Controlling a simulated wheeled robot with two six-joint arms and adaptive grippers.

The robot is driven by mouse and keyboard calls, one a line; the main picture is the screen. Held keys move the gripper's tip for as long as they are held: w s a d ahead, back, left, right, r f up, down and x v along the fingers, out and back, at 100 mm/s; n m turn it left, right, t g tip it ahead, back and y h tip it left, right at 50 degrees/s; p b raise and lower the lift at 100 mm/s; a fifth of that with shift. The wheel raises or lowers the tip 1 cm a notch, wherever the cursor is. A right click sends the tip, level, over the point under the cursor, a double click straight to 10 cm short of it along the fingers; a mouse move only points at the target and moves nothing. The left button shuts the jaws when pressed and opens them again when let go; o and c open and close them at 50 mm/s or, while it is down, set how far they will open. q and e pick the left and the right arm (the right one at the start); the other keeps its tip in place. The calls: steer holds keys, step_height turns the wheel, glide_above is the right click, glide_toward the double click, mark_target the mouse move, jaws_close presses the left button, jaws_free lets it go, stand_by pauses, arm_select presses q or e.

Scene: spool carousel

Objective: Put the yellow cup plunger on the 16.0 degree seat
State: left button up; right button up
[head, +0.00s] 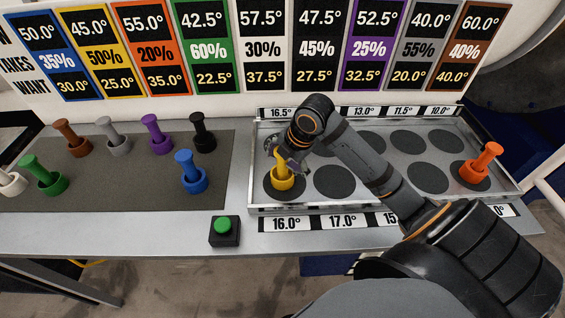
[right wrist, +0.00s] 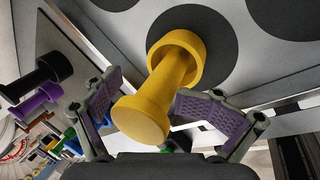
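The yellow cup plunger (head: 282,180) stands in the tray (head: 262,208) on the front-left dark round seat, above the 16.0° label (head: 286,224). In the right wrist view the yellow plunger (right wrist: 165,85) has its cup over a dark disc, with its handle towards the camera. My right gripper (head: 292,160) is at the plunger's handle. In the wrist view its two purple-padded fingers (right wrist: 150,110) are spread on either side of the handle, with gaps visible. My left gripper is not in view.
An orange plunger (head: 480,165) stands at the tray's right end. Blue (head: 193,178), green, purple, black, brown, grey and white plungers stand on the dark mat (head: 120,195) at left. A green button (head: 223,227) is at the table's front. Several middle seats are empty.

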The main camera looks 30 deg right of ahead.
steer(key=shift+r, duration=0.1)
steer(key=shift+d+r, duration=0.1)
steer(key=shift+r, duration=0.25)
steer(key=p+v, duration=0.1)
steer(key=v, duration=0.4)
steer(key=shift+s+d+r, duration=0.1)
steer(key=shift+s+r, duration=0.1)
steer(key=shift+r, duration=0.15)
step_height(320, 180, up, 5)
steer(key=b, duration=0.4)
glide_above(291, 175)
steer(key=s, duration=0.2)
steer(key=shift+w+r, duration=0.1)
steer(key=shift+r, duration=0.05)
steer(key=shift+d, duration=0.1)
